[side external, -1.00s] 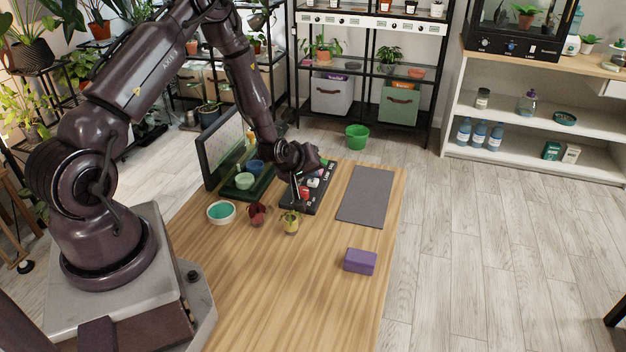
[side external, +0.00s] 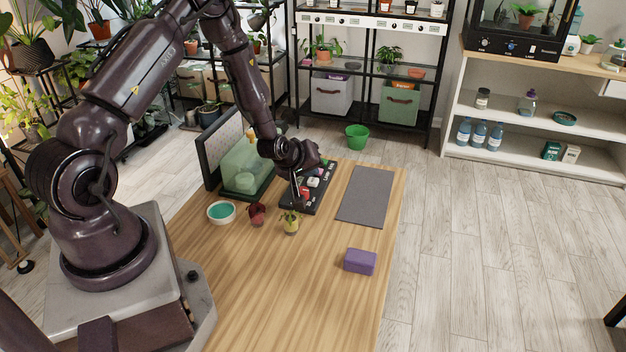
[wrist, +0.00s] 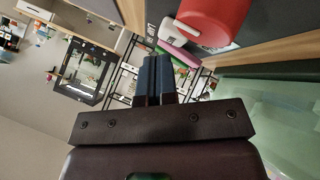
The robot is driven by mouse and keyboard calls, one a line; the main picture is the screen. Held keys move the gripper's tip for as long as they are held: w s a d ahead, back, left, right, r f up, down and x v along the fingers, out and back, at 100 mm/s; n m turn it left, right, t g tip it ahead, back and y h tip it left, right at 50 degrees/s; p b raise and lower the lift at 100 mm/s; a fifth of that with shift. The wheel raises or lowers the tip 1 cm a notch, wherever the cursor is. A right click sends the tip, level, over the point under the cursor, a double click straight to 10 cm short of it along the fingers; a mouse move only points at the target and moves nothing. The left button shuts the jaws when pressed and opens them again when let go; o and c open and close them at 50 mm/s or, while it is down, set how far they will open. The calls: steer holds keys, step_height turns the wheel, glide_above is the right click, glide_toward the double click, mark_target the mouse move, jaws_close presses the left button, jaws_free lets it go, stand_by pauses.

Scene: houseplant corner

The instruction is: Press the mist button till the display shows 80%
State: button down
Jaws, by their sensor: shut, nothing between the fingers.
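My gripper (side external: 296,190) is shut and points down at the near end of a black control panel (side external: 313,200) on the table. The panel carries red, white and green buttons; a red button (side external: 305,193) is right beside the fingertips, and I cannot tell whether they touch. In the wrist view the shut fingers (wrist: 157,72) are empty, close to a large red button (wrist: 213,20) and a white part (wrist: 181,30). Which button is the mist one is not legible. A clear greenish box (side external: 244,165) stands on a dark green tray left of the panel. No percentage is readable.
A dark-framed upright board (side external: 206,165) stands behind the box. A teal-filled bowl (side external: 221,212), a red pot (side external: 257,213) and a yellow-green pot (side external: 291,222) sit near the panel. A grey mat (side external: 367,196) and a purple block (side external: 360,261) lie right. The front table is clear.

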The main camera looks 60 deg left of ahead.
mark_target(311, 180)
steer(key=shift+r, duration=0.3)
steer(key=shift+r, duration=2.55)
